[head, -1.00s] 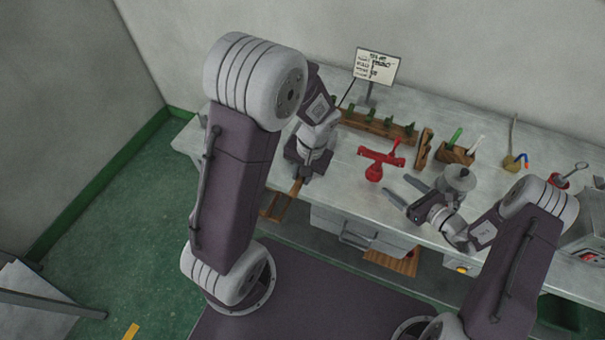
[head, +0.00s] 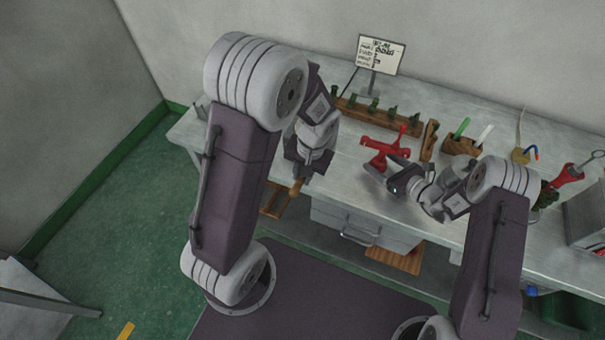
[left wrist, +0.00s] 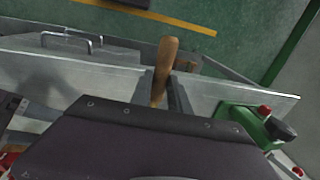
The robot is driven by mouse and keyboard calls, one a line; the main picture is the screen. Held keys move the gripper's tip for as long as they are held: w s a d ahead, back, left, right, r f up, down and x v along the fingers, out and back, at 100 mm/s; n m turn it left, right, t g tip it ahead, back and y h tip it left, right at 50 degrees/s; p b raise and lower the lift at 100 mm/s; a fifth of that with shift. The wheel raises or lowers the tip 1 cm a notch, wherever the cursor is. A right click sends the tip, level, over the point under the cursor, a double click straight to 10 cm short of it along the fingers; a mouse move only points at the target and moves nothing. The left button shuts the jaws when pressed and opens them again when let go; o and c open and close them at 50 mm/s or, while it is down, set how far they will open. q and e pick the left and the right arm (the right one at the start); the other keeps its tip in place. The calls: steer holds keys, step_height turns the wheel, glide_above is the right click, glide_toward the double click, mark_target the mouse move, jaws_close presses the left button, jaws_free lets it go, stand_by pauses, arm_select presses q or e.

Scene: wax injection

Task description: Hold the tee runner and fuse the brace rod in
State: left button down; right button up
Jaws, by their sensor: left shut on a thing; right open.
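The red tee runner (head: 374,145) lies on the bench in the middle of the head view, with a raised red piece at its right end. I cannot tell whether that piece is the brace rod. My left gripper (head: 298,181) is shut on a brown wooden handle (head: 295,189) at the bench's front edge, left of the tee runner. The handle also shows in the left wrist view (left wrist: 164,68), but its tool end is hidden. My right gripper (head: 384,177) is open, just in front of the tee runner, and its arm hides part of the view there.
A wooden rack with green pegs (head: 372,115) stands behind the tee runner, with a sign (head: 380,55) beyond. A wooden block (head: 459,145) holds green and white sticks. A grey pot is partly hidden by my right arm. A drawer (head: 362,228) is under the bench.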

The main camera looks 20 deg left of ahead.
steer(key=c, duration=1.2)
arm_select(q)
steer(key=shift+s, duration=0.15)
arm_select(e)
steer(key=shift+o, duration=0.2)
arm_select(q)
steer(key=shift+s+a+r+m, duration=0.25)
steer(key=shift+r+m, duration=0.1)
steer(key=shift+r, duration=0.1)
steer(key=shift+s+a+r+m, duration=0.1)
steer(key=shift+s+r+m, duration=0.1)
steer(key=shift+r+m, duration=0.2)
steer(key=w+d+r+m, duration=0.2)
steer(key=d+r, duration=0.2)
steer(key=d, duration=0.2)
steer(key=w+d+r+m, duration=0.2)
steer(key=d+r+m, duration=0.1)
steer(key=d, duration=0.3)
steer(key=shift+d+r+g+y, duration=0.3)
steer(key=shift+r, duration=0.4)
